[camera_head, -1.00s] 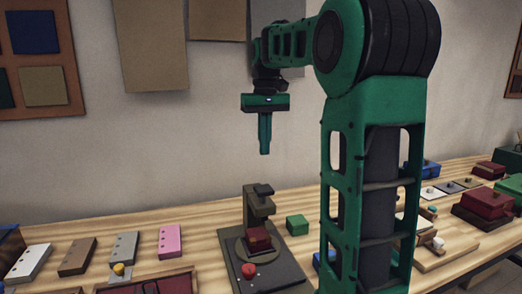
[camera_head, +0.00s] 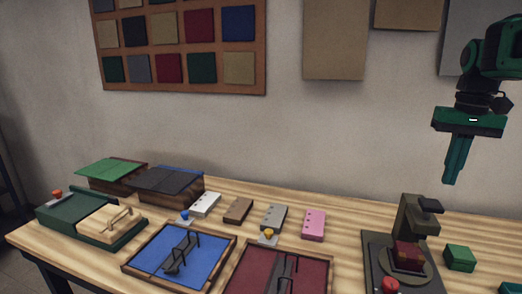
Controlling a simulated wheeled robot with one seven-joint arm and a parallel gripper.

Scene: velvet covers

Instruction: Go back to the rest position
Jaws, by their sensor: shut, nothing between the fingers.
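My gripper (camera_head: 451,181) hangs at the upper right, fingers pointing down and pressed together, with nothing in them. It is in the air above the right part of the workbench (camera_head: 345,255), well clear of the table. Below it and a little left stands a dark press-like device (camera_head: 414,218) with a red block (camera_head: 409,252) on its round plate and a red button (camera_head: 390,285) in front. Only the end of my arm shows; the rest is out of the picture at the right.
A green block (camera_head: 460,257) lies right of the device. Left are a blue tray (camera_head: 150,262), a red tray (camera_head: 310,283), several small blocks such as a pink one (camera_head: 313,224), and a green box (camera_head: 75,218). A swatch board (camera_head: 180,12) hangs on the wall. The air over the left table is free.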

